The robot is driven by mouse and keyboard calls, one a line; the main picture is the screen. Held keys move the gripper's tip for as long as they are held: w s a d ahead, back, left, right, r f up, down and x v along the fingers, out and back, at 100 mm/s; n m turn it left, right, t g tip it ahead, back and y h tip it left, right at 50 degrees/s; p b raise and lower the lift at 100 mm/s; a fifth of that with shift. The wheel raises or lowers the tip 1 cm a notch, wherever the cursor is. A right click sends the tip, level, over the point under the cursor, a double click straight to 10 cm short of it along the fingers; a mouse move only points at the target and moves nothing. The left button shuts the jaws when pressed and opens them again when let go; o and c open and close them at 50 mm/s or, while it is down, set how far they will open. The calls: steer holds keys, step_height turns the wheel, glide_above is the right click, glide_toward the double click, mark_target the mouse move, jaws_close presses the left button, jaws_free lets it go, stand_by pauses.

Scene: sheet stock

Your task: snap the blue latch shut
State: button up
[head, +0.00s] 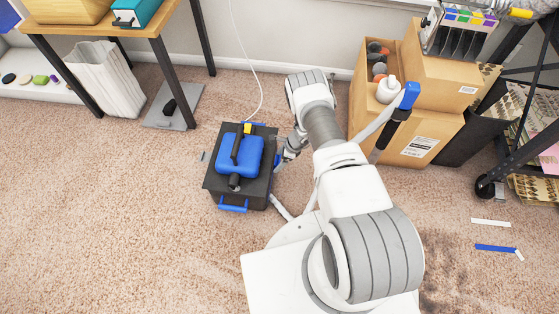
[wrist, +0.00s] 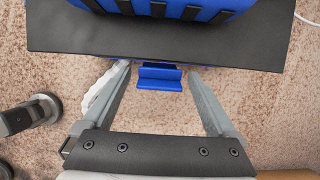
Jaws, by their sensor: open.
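A black box (head: 213,181) stands on the carpet left of my arm; its dark lid edge (wrist: 160,48) spans the top of the wrist view. A blue latch (wrist: 160,77) juts out from the box's near side in the wrist view and appears swung outward. My gripper (wrist: 158,88) is open, with one finger on each side of this latch and visible gaps between. In the head view my gripper (head: 284,154) is at the box's right side, partly hidden by my arm. Another blue latch (head: 233,206) shows on the box's front side.
A blue case (head: 245,158) with a black handle sits on the box lid. Cardboard boxes (head: 425,130) stand right of my arm. A wooden table (head: 95,32) stands at the back left. Carpet left and in front of the box is clear.

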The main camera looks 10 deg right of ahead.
steer(key=c, duration=1.4)
steer(key=shift+o, duration=0.2)
steer(key=shift+w+a+r+g+h, duration=0.15)
steer(key=shift+a+g+h, duration=0.2)
steer(key=shift+h, duration=0.35)
steer(key=o, duration=1.4)
steer(key=shift+c, duration=0.2)
steer(key=shift+r, duration=0.1)
steer(key=p+v, duration=0.6)
steer(key=v, duration=1.1)
steer(key=shift+p, duration=0.4)
steer(key=shift+r, duration=0.15)
